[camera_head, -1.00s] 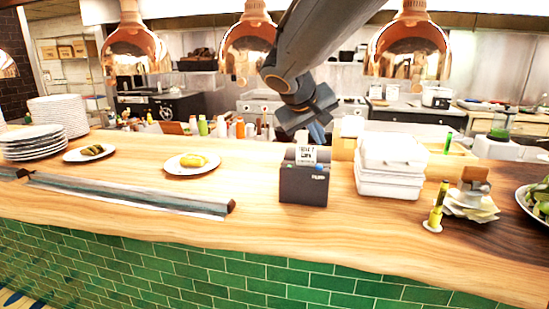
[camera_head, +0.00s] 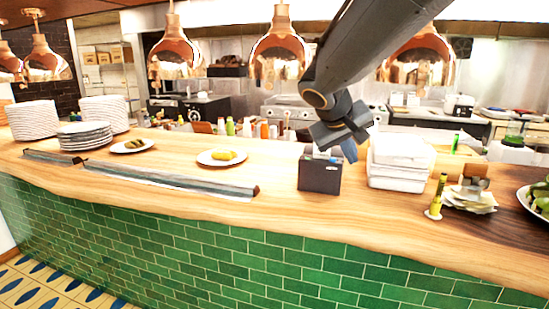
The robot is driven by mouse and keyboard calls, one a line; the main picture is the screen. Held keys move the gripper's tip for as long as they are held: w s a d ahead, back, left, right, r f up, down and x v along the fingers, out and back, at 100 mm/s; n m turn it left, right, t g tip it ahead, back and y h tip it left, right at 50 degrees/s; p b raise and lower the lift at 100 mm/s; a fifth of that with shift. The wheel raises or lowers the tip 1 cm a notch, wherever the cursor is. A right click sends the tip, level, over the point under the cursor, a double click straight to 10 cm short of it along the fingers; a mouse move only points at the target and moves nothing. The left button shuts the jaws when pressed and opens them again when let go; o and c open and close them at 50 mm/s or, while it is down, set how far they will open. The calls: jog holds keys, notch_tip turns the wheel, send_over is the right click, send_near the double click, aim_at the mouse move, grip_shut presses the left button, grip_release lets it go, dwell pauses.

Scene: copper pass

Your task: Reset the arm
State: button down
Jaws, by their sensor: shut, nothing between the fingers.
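My arm reaches in from the top right of the head view. My gripper (camera_head: 347,150) hangs above the counter, pointing down, with its blue-grey fingers close together and nothing seen between them. It is in front of the white stacked containers' left edge and just above and right of the dark ticket printer (camera_head: 320,174). The gripper hides the printer's top right part; whether they touch cannot be told.
White containers (camera_head: 397,172) stand right of the printer. Plates with food (camera_head: 222,157), plate stacks (camera_head: 85,136) and a metal rail (camera_head: 170,180) lie left. Copper lamps (camera_head: 280,52) hang overhead. The wooden counter (camera_head: 280,210) is clear along its front.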

jog(key=s+f+m+g+y, duration=0.1)
jog(key=s+f+g+y, duration=0.4)
jog(key=s+f, duration=1.7)
jog(key=shift+s+f+m+g, duration=0.3)
jog(key=shift+s+f+m, duration=0.1)
jog(key=shift+s, duration=0.1)
jog(key=shift+d, duration=0.1)
dwell(0.6)
